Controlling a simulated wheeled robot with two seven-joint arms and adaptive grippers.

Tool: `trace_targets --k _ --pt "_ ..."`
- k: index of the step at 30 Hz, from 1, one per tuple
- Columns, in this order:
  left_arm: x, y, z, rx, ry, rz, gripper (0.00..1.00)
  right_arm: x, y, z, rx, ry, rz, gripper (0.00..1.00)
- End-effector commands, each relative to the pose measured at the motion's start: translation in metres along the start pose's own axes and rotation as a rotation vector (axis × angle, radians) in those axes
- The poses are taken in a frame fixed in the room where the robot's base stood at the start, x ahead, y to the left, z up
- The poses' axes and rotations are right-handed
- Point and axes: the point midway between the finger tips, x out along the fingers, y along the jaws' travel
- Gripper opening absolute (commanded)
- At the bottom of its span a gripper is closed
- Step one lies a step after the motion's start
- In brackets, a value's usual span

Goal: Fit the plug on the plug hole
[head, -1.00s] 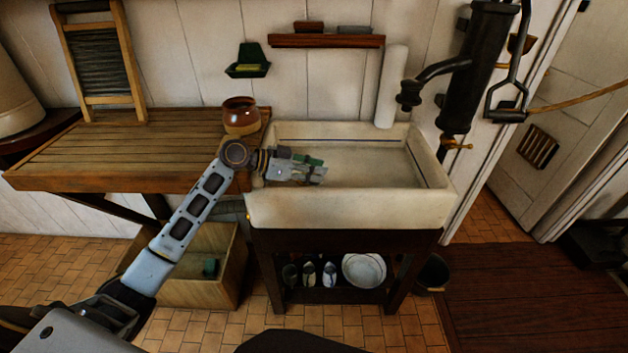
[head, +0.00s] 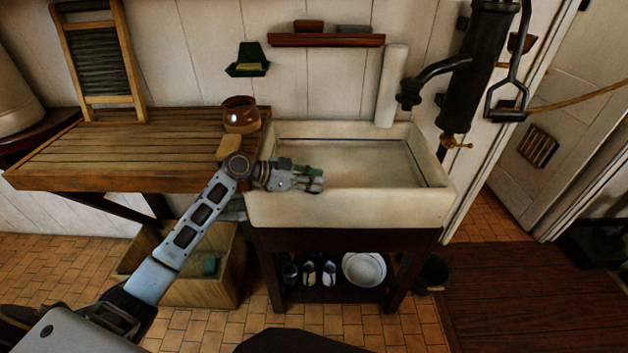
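The white sink (head: 350,208) stands right of the wooden draining board. My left gripper (head: 318,182) reaches over the sink's left front part, close to the front rim. A small dark green patch shows at its fingers; I cannot tell whether it is part of the gripper or something held. The fingers are small and overlap, so open or shut is unclear. I cannot make out the plug or the plug hole; the gripper and front wall hide part of the basin floor. My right gripper is out of view.
A brown pot (head: 241,115) stands on the draining board (head: 110,150), near the sink's left edge. A black pump (head: 468,85) has its spout over the sink's right back. The visible basin floor looks clear. A wooden box (head: 205,285) stands below left.

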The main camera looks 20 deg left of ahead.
Motion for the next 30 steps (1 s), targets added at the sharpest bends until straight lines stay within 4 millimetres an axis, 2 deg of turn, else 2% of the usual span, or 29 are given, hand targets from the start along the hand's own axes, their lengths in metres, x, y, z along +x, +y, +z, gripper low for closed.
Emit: trace_targets --k 1,5,20,26,30 --pt "0.0 0.0 0.0 0.0 -0.001 0.0 0.3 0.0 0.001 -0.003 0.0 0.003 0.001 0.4" --pt "0.0 0.0 0.0 0.0 -0.001 0.0 0.45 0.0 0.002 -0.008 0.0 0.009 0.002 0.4" --pt "-0.001 0.0 -0.003 0.0 0.0 0.0 0.45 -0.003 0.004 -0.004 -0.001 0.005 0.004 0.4" --pt "-0.019 -0.001 -0.001 0.0 -0.001 -0.002 0.45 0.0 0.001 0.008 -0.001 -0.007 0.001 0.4" --pt "-0.038 -0.001 -0.001 0.001 -0.002 -0.002 0.45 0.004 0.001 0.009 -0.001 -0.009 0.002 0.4"
